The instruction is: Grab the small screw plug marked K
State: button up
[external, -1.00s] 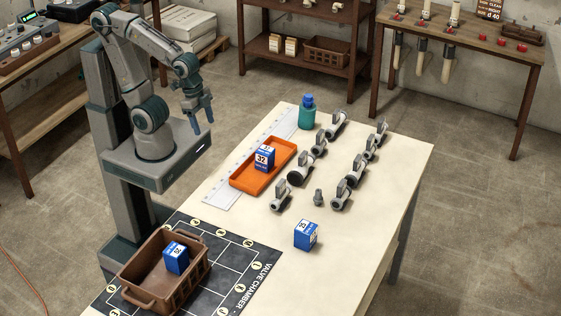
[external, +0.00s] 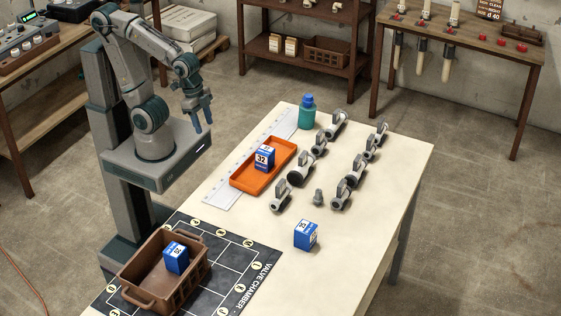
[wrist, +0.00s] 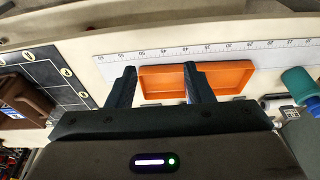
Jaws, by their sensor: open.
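A small grey plug-like piece (external: 318,197) stands alone on the pale table, among the larger grey valves. It is the only small piece of its kind that I can pick out, and no letter K is readable on it. My gripper (external: 197,124) is open and empty, high up beside my column and well to the left of the piece. In the wrist view my gripper (wrist: 159,68) shows two spread dark fingers in front of the orange tray (wrist: 225,77). I cannot make out the small piece in the wrist view.
Several grey valves (external: 300,172) stand around the piece. A blue box (external: 306,235) is in front of it. The orange tray (external: 248,184) with a blue box, a teal bottle (external: 307,115) and a brown crate (external: 150,262) are also on the table. The front right tabletop is clear.

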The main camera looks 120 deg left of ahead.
jog(key=w+r+n+h, duration=0.1)
jog(key=w+r+n, duration=0.35)
jog(key=w, duration=0.55)
jog(key=n+g+h, duration=0.2)
jog(key=n+h, duration=0.1)
jog(key=n, duration=1.3)
send_over(319, 189)
jog(key=s+a, duration=0.1)
jog(key=a, duration=0.3)
notch_tip(319, 189, down, 7)
jog(key=x, duration=0.7)
jog(key=b+x, duration=0.1)
jog(key=x, duration=0.5)
jog(key=shift+w+d+f, duration=0.25)
jog(key=shift+d+f, duration=0.05)
jog(key=shift+d, duration=0.05)
jog(key=c, duration=0.9)
